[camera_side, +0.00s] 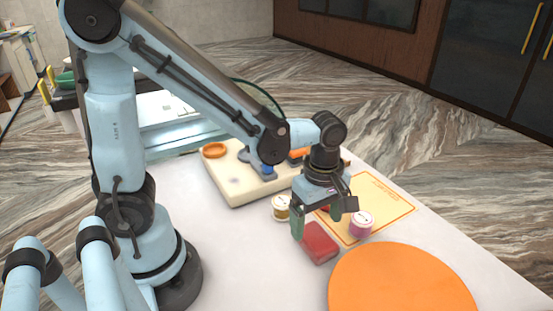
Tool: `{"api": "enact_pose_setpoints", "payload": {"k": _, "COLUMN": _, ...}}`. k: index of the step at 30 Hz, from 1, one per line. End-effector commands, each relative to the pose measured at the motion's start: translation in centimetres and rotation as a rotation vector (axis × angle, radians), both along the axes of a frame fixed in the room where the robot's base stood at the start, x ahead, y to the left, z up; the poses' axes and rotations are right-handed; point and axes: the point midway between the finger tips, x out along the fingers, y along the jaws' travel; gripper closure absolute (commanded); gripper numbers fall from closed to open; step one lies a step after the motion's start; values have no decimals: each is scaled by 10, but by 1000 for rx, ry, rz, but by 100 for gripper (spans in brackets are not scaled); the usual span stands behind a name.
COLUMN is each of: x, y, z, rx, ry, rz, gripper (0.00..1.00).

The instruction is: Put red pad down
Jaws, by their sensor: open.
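The red pad (319,243) is a small red block lying on the white counter, just left of the orange round mat. My gripper (317,222) is right above and behind it, pointing down with its fingers apart. The other finger is near the pad's far right side. Whether either finger touches the pad I cannot tell.
An orange round mat (400,285) lies in front. A pink-purple jar (361,224) stands on a yellow sheet (388,200) at right, close to my gripper. A gold-labelled jar (281,207) is at left.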

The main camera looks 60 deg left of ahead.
Motion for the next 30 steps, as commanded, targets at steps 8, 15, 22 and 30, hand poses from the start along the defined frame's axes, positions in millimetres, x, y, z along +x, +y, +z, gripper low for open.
{"api": "enact_pose_setpoints", "payload": {"k": 8, "x": 0, "y": 0, "z": 39, "rx": 0, "ry": 0, "rz": 0, "gripper": 11}}
{"api": "enact_pose_setpoints", "payload": {"k": 15, "x": 0, "y": 0, "z": 66, "rx": 0, "ry": 0, "rz": 0, "gripper": 11}}
{"api": "enact_pose_setpoints", "payload": {"k": 22, "x": -1, "y": 1, "z": 78, "rx": -1, "ry": -5, "rz": -11, "gripper": 11}}
{"api": "enact_pose_setpoints", "payload": {"k": 30, "x": -6, "y": 18, "z": 83, "rx": 5, "ry": -155, "rz": -379, "gripper": 11}}
